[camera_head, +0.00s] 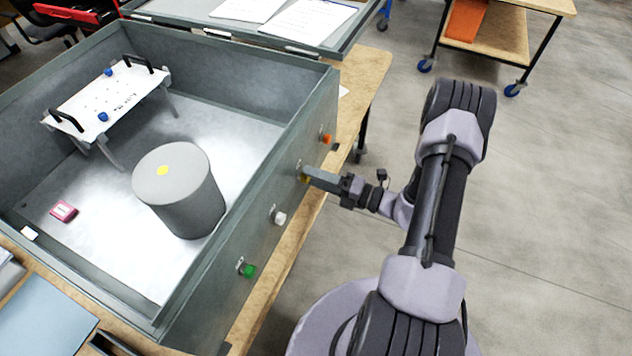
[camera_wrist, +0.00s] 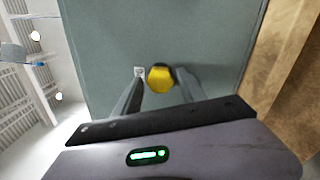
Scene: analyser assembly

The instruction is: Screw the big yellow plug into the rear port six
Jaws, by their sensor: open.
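The big yellow plug (camera_wrist: 160,79) sits at the outer face of the box's side wall in the wrist view, with a hexagonal-looking head. In the head view only a sliver of it (camera_head: 303,178) shows beside my fingertips. My gripper (camera_head: 308,174) reaches the wall from the right. Its fingers are open, one on each side of the yellow plug, and I cannot tell whether they touch it. The port behind the plug is hidden, so its thread depth and number cannot be read. A small white label (camera_wrist: 139,72) is on the wall beside the plug.
The grey open box (camera_head: 72,277) stands on a wooden table (camera_head: 372,80). Orange (camera_head: 326,139), white (camera_head: 279,218) and green (camera_head: 248,270) plugs line the same wall. Inside are a grey cylinder (camera_head: 187,200) and a white handled panel (camera_head: 85,105).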

